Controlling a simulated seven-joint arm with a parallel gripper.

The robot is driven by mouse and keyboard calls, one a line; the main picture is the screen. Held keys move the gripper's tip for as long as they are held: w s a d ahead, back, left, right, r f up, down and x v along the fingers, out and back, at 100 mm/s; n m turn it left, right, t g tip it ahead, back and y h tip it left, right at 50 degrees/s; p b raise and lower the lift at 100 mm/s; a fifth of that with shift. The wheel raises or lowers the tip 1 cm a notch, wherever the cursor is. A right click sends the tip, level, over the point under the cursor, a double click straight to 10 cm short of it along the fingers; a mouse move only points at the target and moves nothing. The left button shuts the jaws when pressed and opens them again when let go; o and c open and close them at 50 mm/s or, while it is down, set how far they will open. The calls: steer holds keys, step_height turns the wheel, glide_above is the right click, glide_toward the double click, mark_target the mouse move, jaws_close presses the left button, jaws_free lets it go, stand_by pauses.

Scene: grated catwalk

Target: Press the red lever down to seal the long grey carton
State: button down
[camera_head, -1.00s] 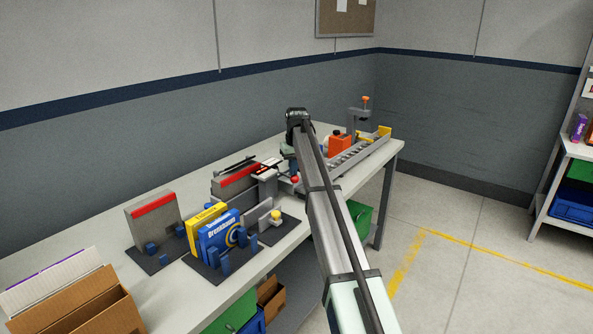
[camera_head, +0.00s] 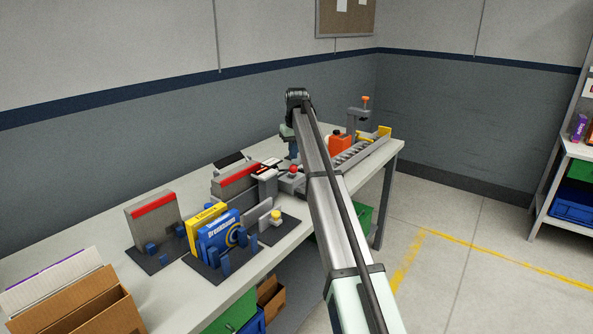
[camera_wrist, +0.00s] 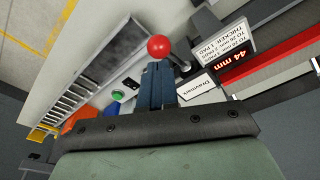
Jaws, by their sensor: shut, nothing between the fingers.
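The red lever's ball knob (camera_wrist: 159,47) shows just beyond my gripper's fingertips (camera_wrist: 157,66) in the wrist view. The fingers are shut and hold nothing; whether they touch the knob I cannot tell. In the head view the red knob (camera_head: 293,169) stands beside my arm, which hides part of the lever's base. A long grey carton with a red stripe (camera_head: 238,181) lies in the sealing machine to the left of the knob. A dark flap (camera_head: 230,160) is tilted up behind it. In the wrist view, a display (camera_wrist: 230,61) reads 44 mm.
Another grey red-striped carton (camera_head: 155,222), a yellow box (camera_head: 207,213) and a blue box (camera_head: 220,238) stand in holders to the left. A green button (camera_wrist: 117,96) is near my fingers.

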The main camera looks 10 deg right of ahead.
steer(key=shift+r, duration=2.15)
